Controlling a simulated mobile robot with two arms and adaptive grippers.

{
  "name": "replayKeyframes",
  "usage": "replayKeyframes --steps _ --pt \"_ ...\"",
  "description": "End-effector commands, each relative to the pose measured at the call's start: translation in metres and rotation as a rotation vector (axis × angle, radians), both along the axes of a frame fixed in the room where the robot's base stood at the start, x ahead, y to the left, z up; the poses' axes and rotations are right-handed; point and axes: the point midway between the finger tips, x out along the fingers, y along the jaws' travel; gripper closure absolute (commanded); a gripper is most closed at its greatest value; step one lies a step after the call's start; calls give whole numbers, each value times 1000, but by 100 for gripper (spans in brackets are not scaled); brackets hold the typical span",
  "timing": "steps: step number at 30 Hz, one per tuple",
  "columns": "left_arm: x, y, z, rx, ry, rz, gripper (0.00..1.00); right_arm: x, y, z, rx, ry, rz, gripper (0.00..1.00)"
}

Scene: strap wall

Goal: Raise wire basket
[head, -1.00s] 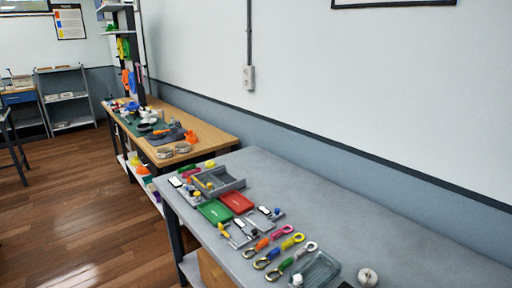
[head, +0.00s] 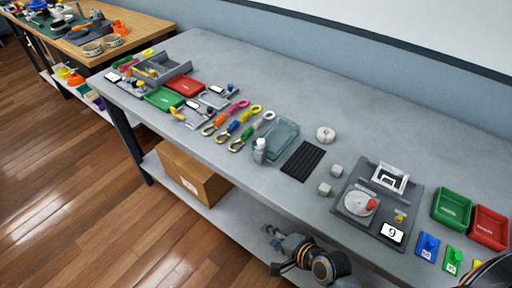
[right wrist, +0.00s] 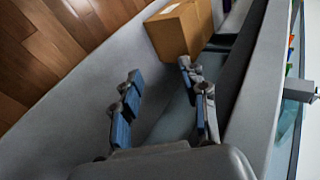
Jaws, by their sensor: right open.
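I see no wire basket in the head view or the right wrist view. My right gripper (head: 272,248) is at the bottom of the head view, beside the front edge of the grey bench and over its lower shelf. In the right wrist view my right gripper (right wrist: 160,82) is open, its two blue-padded fingers apart with nothing between them. My left gripper is in neither view.
The grey bench (head: 225,75) holds trays, several coloured hooks, a clear dish (head: 280,138) and a grey fixture (head: 415,190). A cardboard box (head: 190,175) stands on the lower shelf; it also shows in the right wrist view (right wrist: 180,30). Wooden floor lies open at left.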

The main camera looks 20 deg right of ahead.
Motion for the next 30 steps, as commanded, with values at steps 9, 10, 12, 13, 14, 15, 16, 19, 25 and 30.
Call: replayKeyframes --steps 9,10,12,13,14,15,16,19,25,30 --pt "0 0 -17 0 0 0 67 23 10 129 511 -100 -213 56" --pt "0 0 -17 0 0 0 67 27 8 137 588 -103 -253 56" --pt "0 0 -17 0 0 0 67 36 0 152 767 -105 -346 56" --pt "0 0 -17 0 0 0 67 40 -4 157 844 -105 -386 56" --pt "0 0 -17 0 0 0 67 44 -9 162 920 -105 -424 56" --pt "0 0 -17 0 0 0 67 48 -15 167 1019 -104 -475 56" --pt "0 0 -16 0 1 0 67 51 -21 171 1091 -103 -511 56" --pt "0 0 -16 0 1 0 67 59 -38 179 1299 -100 -609 56" --pt "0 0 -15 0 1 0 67 69 -53 185 1473 -99 -684 56" --pt "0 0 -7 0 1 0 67 91 -49 188 1475 -100 -684 56"
